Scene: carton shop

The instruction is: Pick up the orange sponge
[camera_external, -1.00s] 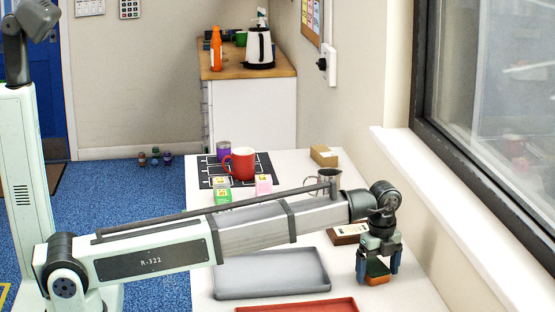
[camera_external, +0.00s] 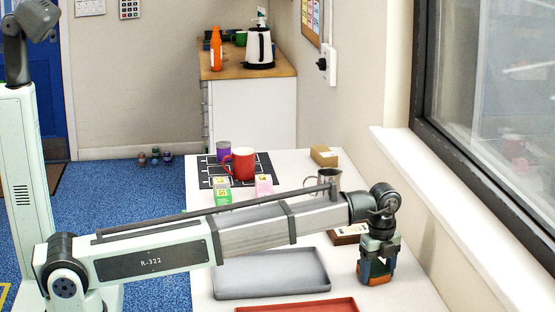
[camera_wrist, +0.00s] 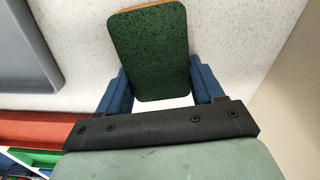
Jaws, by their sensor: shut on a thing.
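The orange sponge (camera_external: 376,280) has a dark green scouring face, which fills the upper middle of the wrist view (camera_wrist: 148,52); a thin orange edge shows along its top there. My gripper (camera_external: 378,272) is shut on the sponge, with one blue finger on either side of it in the wrist view (camera_wrist: 160,88). The sponge is at the right side of the white table (camera_external: 420,290). I cannot tell for sure whether its underside is touching the table.
A grey tray (camera_external: 270,285) lies left of my gripper, with a red tray (camera_external: 300,306) in front of it. A metal cup (camera_external: 329,179), a red mug (camera_external: 241,164) and a cardboard box (camera_external: 323,155) stand farther back. The window wall is close on the right.

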